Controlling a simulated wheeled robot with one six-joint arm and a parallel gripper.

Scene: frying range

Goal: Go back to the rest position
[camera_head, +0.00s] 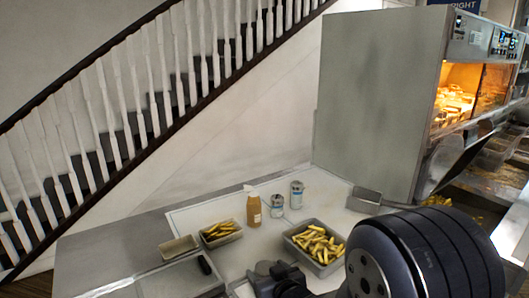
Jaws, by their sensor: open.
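My gripper (277,271) shows at the bottom edge of the head view, dark and partly cut off, with part of my dark arm beside it on the right. It is open, and I see nothing held in it. It is just in front of a grey metal tray of fries (316,242) on the light worktop. A smaller tray of fries (221,232) stands further left. The lower part of the gripper is out of the picture.
A brown sauce bottle (253,207) and two cans (277,206) (297,195) stand behind the trays. An empty small tray (179,248) and a black object (205,264) are at left. A heated cabinet (383,95) stands at right, with a small metal container (364,200) before it.

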